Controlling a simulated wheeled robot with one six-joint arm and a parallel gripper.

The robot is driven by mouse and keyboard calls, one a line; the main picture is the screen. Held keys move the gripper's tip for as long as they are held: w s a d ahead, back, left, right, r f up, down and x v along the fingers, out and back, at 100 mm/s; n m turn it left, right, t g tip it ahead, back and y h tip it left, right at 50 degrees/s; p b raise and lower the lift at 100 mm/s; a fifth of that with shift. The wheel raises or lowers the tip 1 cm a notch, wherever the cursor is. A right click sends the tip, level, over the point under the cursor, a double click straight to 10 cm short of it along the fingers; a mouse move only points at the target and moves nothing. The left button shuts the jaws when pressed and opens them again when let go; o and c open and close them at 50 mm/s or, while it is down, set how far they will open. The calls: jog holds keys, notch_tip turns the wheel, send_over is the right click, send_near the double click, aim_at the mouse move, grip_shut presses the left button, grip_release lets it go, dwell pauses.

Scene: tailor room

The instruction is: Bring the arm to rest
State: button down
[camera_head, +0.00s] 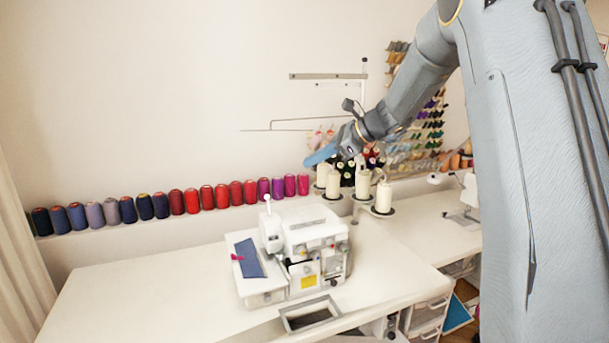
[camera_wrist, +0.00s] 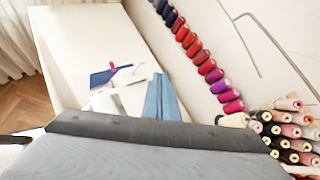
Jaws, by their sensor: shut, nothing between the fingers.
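My arm reaches in from the right in the head view. My gripper (camera_head: 320,155) is at its end, with blue fingers closed together and pointing left. It is in the air above the back of the white table (camera_head: 130,285), near the white thread cones (camera_head: 363,184). In the wrist view my gripper's blue fingers (camera_wrist: 162,98) lie side by side with nothing between them. The grey wrist housing hides the lower part of that view.
A white overlock machine (camera_head: 318,230) with blue cloth (camera_head: 248,258) stands on the table below my gripper. A row of spools (camera_head: 205,199) lines the wall ledge. A thin thread stand (camera_head: 328,76) rises behind. The table's left part is clear.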

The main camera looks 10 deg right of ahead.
jog(key=shift+d+r, duration=0.15)
jog(key=shift+r, duration=0.1)
jog(key=s+f+n+g+h, duration=0.1)
jog(key=s+f+n+h, duration=0.2)
jog(key=s+f+n, duration=0.4)
jog(key=s+d+f+n+g+h, duration=0.1)
jog(key=s+f+n, duration=0.6)
jog(key=s, duration=1.1)
jog(key=s+f+n+g+h, duration=0.2)
jog(key=s+f+n+h, duration=0.3)
jog(key=s, duration=0.7)
notch_tip(320, 180, down, 2)
jog(key=n, duration=0.2)
jog(key=shift+s+d+f+n+g, duration=0.2)
jog(key=shift+s+d+n+g, duration=0.1)
jog(key=shift+s+d+g, duration=0.1)
